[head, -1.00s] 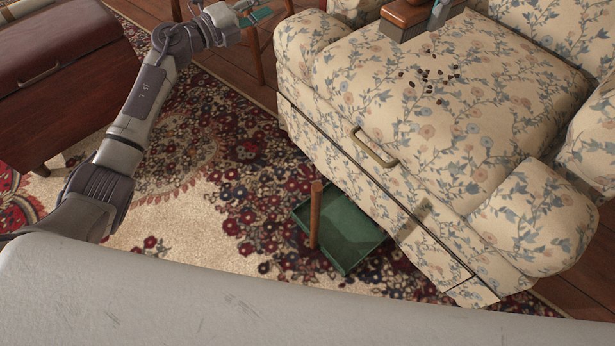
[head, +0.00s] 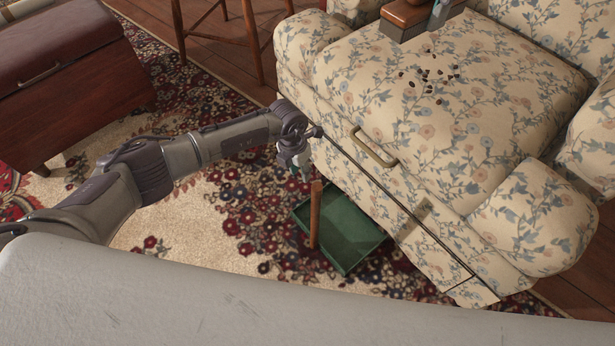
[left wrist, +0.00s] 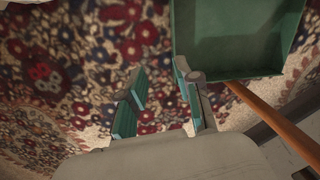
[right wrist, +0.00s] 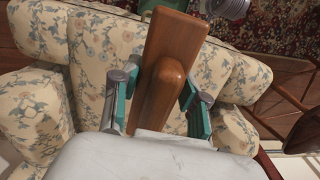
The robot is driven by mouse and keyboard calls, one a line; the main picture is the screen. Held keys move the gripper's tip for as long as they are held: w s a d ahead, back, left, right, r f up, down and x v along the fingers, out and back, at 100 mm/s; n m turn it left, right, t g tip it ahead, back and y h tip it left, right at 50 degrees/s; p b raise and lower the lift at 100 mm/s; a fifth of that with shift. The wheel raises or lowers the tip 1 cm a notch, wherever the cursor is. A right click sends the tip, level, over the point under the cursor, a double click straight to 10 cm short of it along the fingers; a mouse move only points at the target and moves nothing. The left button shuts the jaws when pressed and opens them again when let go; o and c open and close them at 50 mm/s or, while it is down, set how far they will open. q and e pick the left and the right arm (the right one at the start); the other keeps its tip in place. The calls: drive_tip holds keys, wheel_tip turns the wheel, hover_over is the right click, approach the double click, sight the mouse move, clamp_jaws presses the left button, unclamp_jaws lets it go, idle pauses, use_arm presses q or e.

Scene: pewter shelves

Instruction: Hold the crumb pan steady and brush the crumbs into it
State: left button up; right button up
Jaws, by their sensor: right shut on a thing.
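The green crumb pan (head: 352,232) lies on the rug against the sofa's front, its wooden handle (head: 315,214) standing up. My left gripper (head: 300,172) is just above and left of that handle, apart from it. In the left wrist view its fingers (left wrist: 160,82) are open and empty, with the pan (left wrist: 230,45) and the handle (left wrist: 275,125) to their right. My right gripper (head: 440,14) is shut on the wooden-backed brush (head: 404,14), also large in the right wrist view (right wrist: 172,50). Dark crumbs (head: 428,80) lie scattered on the seat cushion below the brush.
The floral sofa (head: 450,150) fills the right side, with a front handle (head: 372,150) above the pan. A dark red chest (head: 70,85) stands at the left, and wooden chair legs (head: 222,40) stand behind. The patterned rug (head: 190,110) is otherwise clear.

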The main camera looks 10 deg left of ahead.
use_arm(q)
drive_tip(key=f, duration=0.4)
drive_tip(key=s+d+f+m, duration=0.1)
drive_tip(key=f, duration=0.3)
drive_tip(key=s+d+f+m+y, duration=0.1)
drive_tip(key=f, duration=0.2)
drive_tip(key=shift+s+d+f, duration=0.15)
drive_tip(key=shift+d+f, duration=0.1)
drive_tip(key=shift+f, duration=0.15)
clamp_jaws()
idle(1.2)
